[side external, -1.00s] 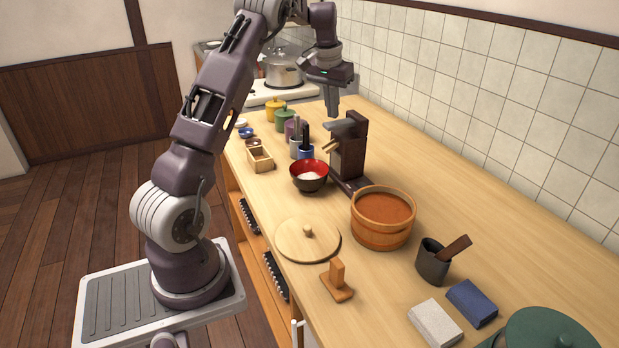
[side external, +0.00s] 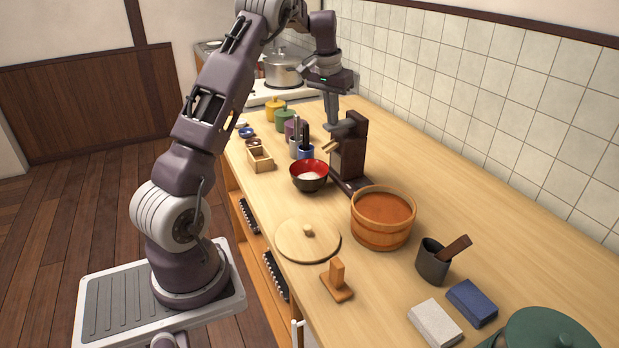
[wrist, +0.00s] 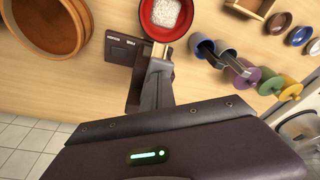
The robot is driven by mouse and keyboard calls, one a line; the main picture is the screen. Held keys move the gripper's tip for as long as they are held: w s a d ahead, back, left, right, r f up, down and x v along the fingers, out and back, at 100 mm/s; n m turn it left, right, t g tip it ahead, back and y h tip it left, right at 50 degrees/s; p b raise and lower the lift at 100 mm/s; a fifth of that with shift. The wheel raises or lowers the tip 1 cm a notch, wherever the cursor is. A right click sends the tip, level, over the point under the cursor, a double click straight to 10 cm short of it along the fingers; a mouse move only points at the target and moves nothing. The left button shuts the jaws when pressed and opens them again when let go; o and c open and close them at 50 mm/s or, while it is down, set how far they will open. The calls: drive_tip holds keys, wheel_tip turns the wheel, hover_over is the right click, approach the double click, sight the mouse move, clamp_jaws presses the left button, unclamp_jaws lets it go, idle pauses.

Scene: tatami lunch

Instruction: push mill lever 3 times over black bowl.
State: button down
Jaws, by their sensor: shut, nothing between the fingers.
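The black bowl (side external: 309,183), red inside with white contents, stands on the counter just in front of the mill, below the spout. In the wrist view, the bowl (wrist: 168,33) shows at the top, with my gripper (wrist: 156,62) over the mill (wrist: 119,50).
A round wooden lid (side external: 290,245) lies in front. Cups with utensils (side external: 305,153) stand left of the mill. The tiled wall (side external: 500,110) runs behind the counter.

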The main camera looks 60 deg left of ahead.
drive_tip(key=shift+f, duration=1.2)
drive_tip(key=shift+r, duration=2.1)
drive_tip(key=shift+r, duration=2.5)
